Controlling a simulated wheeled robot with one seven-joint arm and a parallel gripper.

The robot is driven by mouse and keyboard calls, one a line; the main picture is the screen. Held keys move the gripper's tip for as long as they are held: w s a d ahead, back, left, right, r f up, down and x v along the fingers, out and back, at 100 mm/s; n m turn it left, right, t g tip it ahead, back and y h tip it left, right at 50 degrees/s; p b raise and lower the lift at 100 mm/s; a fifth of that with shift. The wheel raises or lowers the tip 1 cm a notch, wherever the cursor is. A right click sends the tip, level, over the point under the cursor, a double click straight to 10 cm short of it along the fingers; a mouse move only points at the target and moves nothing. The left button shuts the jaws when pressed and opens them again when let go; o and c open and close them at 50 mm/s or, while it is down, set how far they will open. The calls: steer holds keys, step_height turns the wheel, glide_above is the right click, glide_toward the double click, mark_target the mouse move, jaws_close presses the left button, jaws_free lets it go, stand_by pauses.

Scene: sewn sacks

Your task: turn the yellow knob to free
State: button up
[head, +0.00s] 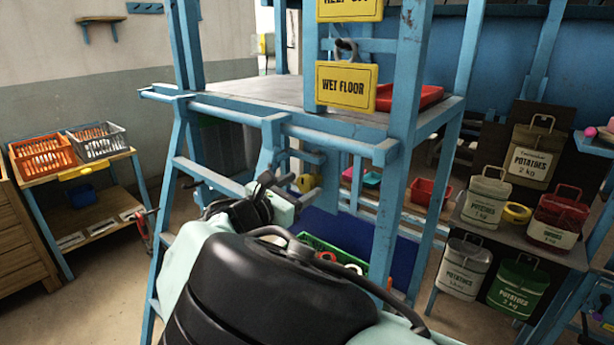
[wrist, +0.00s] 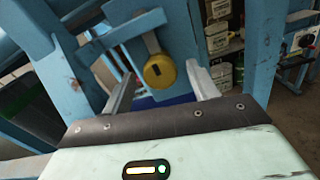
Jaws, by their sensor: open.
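The yellow knob (wrist: 160,71) is round and sits on a blue post or bar of the frame in the wrist view. In the head view a yellow knob (head: 306,182) shows just beyond my gripper, low on the blue frame. My gripper (wrist: 163,80) is open, with one finger to each side of the knob in the picture. The knob appears between or just beyond the fingertips; I cannot tell the exact depth. No contact shows. My gripper also shows in the head view (head: 292,192), partly hidden by my arm. No marking for "free" can be read.
Blue frame posts and rails (head: 398,130) stand close around my gripper. Yellow signs (head: 346,86) hang above. A green crate (head: 318,247) lies below. Labelled sacks (head: 486,195) stand on a shelf at right. A side table (head: 85,175) with an orange basket (head: 44,151) is at left, with open floor before it.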

steer(key=shift+x, duration=1.25)
steer(key=c, duration=1)
